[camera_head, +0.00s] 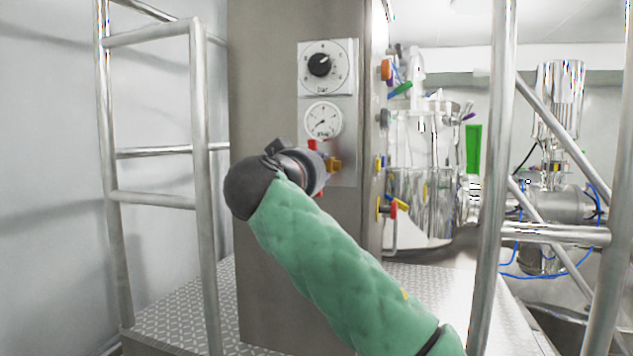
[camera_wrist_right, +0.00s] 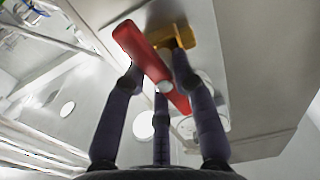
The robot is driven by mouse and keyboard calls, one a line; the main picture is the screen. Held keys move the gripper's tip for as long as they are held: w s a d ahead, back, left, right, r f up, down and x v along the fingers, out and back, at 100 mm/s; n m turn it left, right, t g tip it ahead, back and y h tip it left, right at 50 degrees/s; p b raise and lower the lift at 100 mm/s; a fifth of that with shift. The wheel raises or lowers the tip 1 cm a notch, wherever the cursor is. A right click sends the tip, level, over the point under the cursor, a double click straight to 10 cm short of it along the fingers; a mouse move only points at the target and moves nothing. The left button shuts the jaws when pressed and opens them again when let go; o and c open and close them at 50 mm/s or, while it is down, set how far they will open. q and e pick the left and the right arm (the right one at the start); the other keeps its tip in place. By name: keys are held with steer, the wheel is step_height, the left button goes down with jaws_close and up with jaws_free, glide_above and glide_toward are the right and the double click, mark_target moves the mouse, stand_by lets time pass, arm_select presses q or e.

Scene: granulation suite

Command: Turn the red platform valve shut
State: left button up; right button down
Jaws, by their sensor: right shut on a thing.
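The red valve handle (camera_wrist_right: 140,48) runs diagonally between my fingers in the right wrist view, with the brass valve body (camera_wrist_right: 180,37) behind it on the steel panel. My left gripper is not in view.
A black selector knob (camera_head: 320,65) and a round gauge (camera_head: 323,121) sit above the valve on the steel cabinet (camera_head: 265,100). Metal railings stand left (camera_head: 203,150) and right (camera_head: 495,180) of my arm. Another red-handled valve (camera_head: 399,205) is to the right.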

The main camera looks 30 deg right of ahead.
steer(key=shift+s+m+b, duration=0.1)
steer(key=shift+m+b, duration=0.35)
steer(key=shift+m, duration=0.25)
steer(key=shift+d, duration=0.1)
steer(key=c, duration=0.9)
jaws_free()
steer(key=shift+c, duration=0.2)
steer(key=v, duration=1.2)
